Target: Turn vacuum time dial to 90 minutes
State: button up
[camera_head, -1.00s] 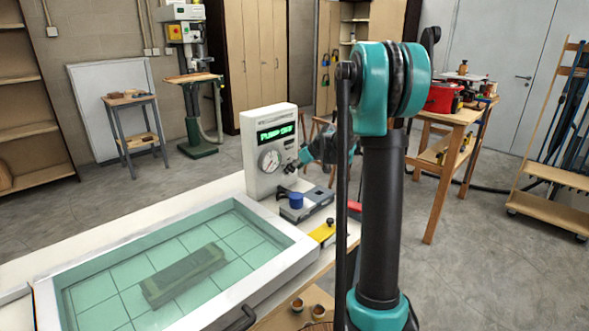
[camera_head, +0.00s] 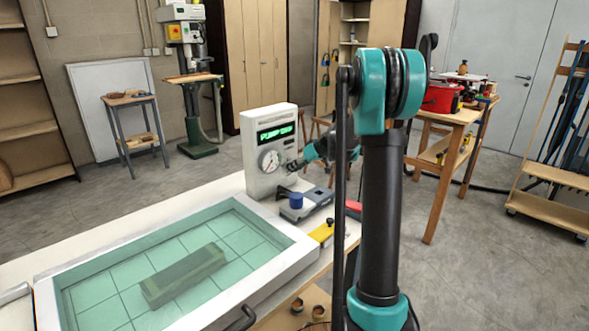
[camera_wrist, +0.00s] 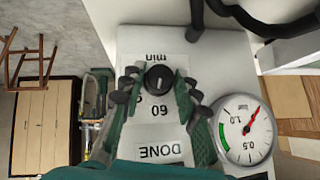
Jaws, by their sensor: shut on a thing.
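The vacuum control box (camera_head: 258,185) is white and stands upright at the far end of the bench, with a green lit display (camera_head: 276,132) whose text begins "PUMP". The time dial (camera_wrist: 158,77) is a small black round knob with a light pointer mark, on the box's pale face. The labels "min" and "60" beside it look upside down in the wrist view. My gripper (camera_wrist: 158,88) has its fingers on both sides of the knob and is shut on it. In the head view my gripper (camera_head: 294,165) is small at the box's right side, and the dial cannot be made out.
A round pressure gauge (camera_wrist: 245,129) with a red needle sits close beside my gripper's finger; it also shows in the head view (camera_head: 269,160). The vacuum table's white frame (camera_head: 285,265) surrounds a green sheet over a block.

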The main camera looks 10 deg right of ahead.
jog(key=y, duration=0.1)
jog(key=m+g+y, duration=0.1)
jog(key=m+y, duration=0.1)
jog(key=shift+w+d+f+g, duration=0.15)
jog(key=shift+d+g, duration=0.1)
jog(key=shift+g, duration=0.15)
jog(key=shift+d+f+m+g+y, duration=0.15)
jog(key=shift+m+g+y, duration=0.45)
jog(key=shift+m+y, duration=0.8)
jog(key=shift+y, duration=0.4)
jog(key=o, duration=1.2)
jog(key=shift+c, duration=0.2)
jog(key=v, duration=1.2)
jog(key=shift+w, duration=0.1)
